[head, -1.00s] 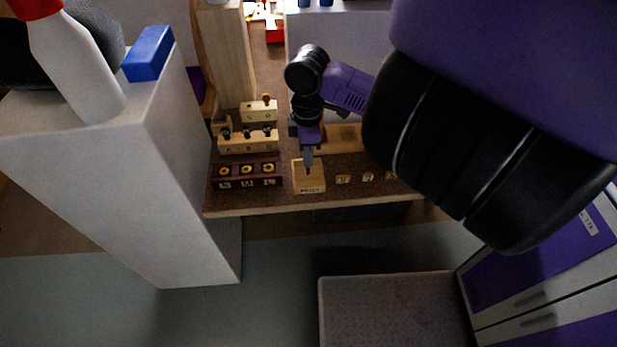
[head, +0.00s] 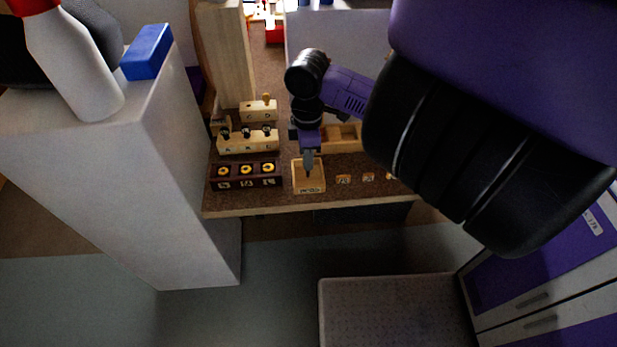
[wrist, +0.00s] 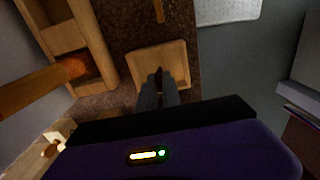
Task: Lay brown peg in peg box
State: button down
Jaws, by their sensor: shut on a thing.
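The peg box (head: 309,189) is a small, shallow, light-wood tray with a lettered front, near the front edge of the bench. It also shows in the wrist view (wrist: 177,52). My gripper (head: 309,172) points down over the box in the head view. In the wrist view my gripper (wrist: 159,82) is shut on a thin brown peg (wrist: 158,73), whose end shows between the fingertips over the box floor. The rest of the peg is hidden by the fingers. I cannot tell whether the peg touches the floor of the box.
A dark rack (head: 245,175) with yellow rings stands left of the box. Light-wood blocks with pegs (head: 247,141) stand behind it. A divided wooden tray (head: 343,137) lies behind right. Small labelled pieces (head: 343,179) lie right of the box. A tall white block (head: 180,180) flanks the bench at left.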

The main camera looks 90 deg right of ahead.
jog(key=c, duration=1.5)
grip_release()
jog(key=shift+o, duration=0.2)
notch_tip(320, 180, up, 8)
jog(key=shift+f, duration=0.15)
